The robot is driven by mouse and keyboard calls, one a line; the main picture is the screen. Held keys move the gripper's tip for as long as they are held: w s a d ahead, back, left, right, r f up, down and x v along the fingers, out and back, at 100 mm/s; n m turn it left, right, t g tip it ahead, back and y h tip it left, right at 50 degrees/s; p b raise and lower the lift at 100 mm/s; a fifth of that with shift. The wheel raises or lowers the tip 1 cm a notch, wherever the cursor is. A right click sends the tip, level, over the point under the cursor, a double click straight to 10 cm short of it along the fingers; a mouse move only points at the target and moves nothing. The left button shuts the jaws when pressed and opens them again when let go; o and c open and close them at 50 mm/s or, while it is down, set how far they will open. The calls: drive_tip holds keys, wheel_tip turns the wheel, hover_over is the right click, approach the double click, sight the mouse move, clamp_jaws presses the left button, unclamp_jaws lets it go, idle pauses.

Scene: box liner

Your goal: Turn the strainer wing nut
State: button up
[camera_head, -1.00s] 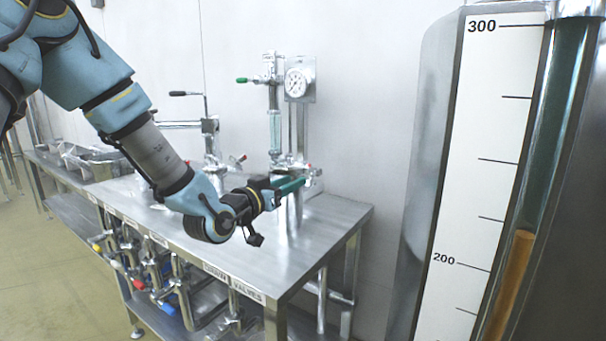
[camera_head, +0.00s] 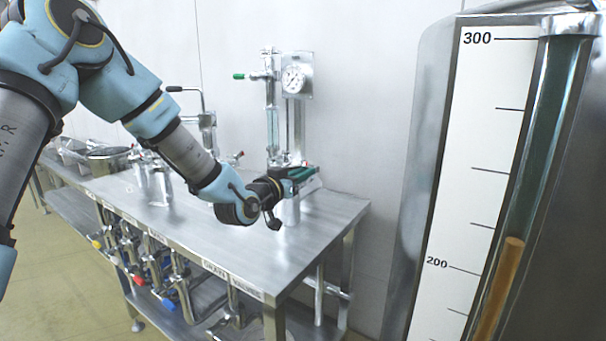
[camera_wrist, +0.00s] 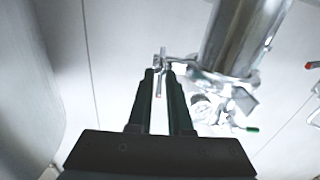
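The strainer is probably the thick metal cylinder (camera_wrist: 240,35) in the wrist view, with a metal collar at its lower end. A small metal wing-shaped piece (camera_wrist: 162,62), likely its wing nut, sits left of that collar. My gripper (camera_wrist: 160,76) has two dark green fingers with a narrow gap between them. A thin metal bar of the piece shows between the fingertips, with no clear grip on it. In the head view my gripper (camera_head: 312,172) is at the piping above the table's right end, and the wing nut cannot be made out there.
The steel table (camera_head: 180,225) is mostly clear in front, with several valves hanging below. A tall tank with a level scale (camera_head: 480,160) stands at the right.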

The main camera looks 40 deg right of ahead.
clamp_jaws()
drive_tip(key=shift+f+b, duration=0.1)
drive_tip(key=shift+b, duration=0.35)
drive_tip(key=m+b, duration=0.6)
drive_tip(key=b, duration=0.3)
drive_tip(key=m+b, duration=0.6)
drive_tip(key=b, duration=0.4)
drive_tip(key=m+b, duration=0.6)
drive_tip(key=b, duration=0.3)
drive_tip(key=shift+s+f+b, duration=0.3)
drive_tip(key=shift+b, duration=0.1)
drive_tip(key=shift+d, duration=0.1)
drive_tip(key=shift+o, duration=2)
unclamp_jaws()
drive_tip(key=shift+r, duration=0.1)
